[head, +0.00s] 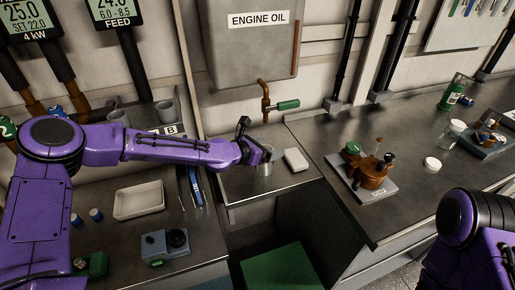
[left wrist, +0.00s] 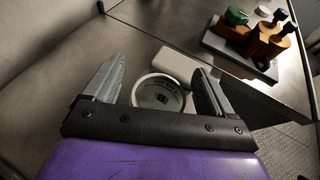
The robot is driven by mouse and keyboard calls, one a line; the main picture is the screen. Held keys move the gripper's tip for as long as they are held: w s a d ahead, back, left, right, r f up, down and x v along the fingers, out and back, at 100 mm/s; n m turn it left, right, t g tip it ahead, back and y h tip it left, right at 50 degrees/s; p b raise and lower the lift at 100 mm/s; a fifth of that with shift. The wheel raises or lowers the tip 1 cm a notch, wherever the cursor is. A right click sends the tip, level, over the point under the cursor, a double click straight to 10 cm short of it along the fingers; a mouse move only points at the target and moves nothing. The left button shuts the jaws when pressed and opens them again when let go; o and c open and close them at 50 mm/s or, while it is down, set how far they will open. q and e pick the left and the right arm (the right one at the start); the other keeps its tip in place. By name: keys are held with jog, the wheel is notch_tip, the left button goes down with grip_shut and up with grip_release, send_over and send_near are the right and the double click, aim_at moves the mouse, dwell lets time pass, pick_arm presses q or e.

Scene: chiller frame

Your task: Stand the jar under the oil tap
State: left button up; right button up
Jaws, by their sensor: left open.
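The jar (head: 265,169) looks like a short grey round vessel. It stands upright on the small counter below the oil tap (head: 266,97), which has a green handle; whether it is exactly under the spout is hard to tell. The left wrist view shows the jar's round top (left wrist: 160,94) with a pale rim and dark markings. My left gripper (head: 257,152) is open. Its fingers (left wrist: 160,84) lie on either side of the jar, with a visible gap on the right; contact on the left is unclear. My right arm shows at the lower right, but its gripper is out of view.
A white block (head: 296,160) lies close to the jar's right. A brown device (head: 373,172) on a grey plate, a white disc (head: 432,163) and a clear glass jar (head: 453,133) stand on the right counter. A white tray (head: 138,200) is at left. The oil tank (head: 249,48) hangs above.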

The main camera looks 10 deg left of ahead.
pick_arm(q)
jog(key=v, duration=1)
jog(key=shift+s+a, duration=0.2)
jog(key=shift+s, duration=0.15)
